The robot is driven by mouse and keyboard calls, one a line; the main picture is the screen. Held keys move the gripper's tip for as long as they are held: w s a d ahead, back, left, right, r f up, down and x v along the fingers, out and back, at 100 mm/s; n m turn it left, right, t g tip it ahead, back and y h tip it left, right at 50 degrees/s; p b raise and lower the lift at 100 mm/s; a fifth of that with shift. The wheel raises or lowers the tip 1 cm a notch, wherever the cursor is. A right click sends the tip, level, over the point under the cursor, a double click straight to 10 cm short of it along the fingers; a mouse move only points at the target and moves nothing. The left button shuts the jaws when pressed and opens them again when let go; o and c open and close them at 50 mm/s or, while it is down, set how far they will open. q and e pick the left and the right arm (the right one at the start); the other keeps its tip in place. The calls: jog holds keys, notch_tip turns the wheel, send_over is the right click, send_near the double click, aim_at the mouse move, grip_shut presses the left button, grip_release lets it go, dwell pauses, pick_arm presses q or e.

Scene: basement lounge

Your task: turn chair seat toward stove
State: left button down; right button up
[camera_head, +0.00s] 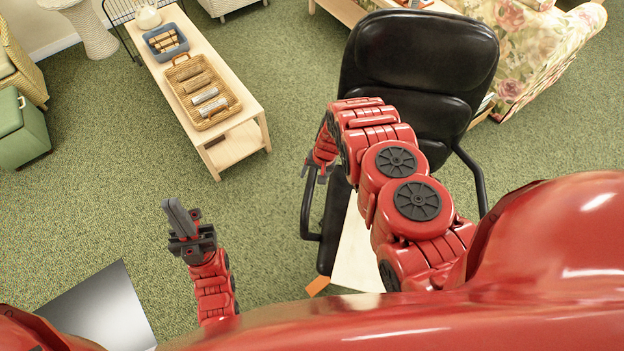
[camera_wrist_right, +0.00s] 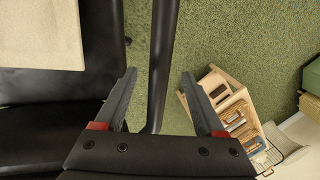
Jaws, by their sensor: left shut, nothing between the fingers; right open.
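The chair (camera_head: 425,65) is black, with a padded backrest at the top of the head view and tubular armrests at both sides. My right arm covers much of its middle. My right gripper (camera_head: 318,172) is at the chair's left armrest (camera_head: 310,215). In the right wrist view the gripper (camera_wrist_right: 162,105) is open, with a black armrest tube (camera_wrist_right: 163,65) passing between its fingers; whether they touch it I cannot tell. My left gripper (camera_head: 181,218) is shut and empty above the carpet, left of the chair. I cannot make out a stove.
A pale flat surface (camera_head: 357,250) shows at the chair seat. A low wooden table (camera_head: 228,75) with a wicker tray (camera_head: 217,119) stands upper left. A floral sofa (camera_head: 545,45) is behind the chair at right. A grey metallic panel (camera_head: 100,312) is lower left. Green carpet between is clear.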

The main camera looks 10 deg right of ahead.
jog(key=shift+x, duration=1.5)
grip_shut()
dwell(0.5)
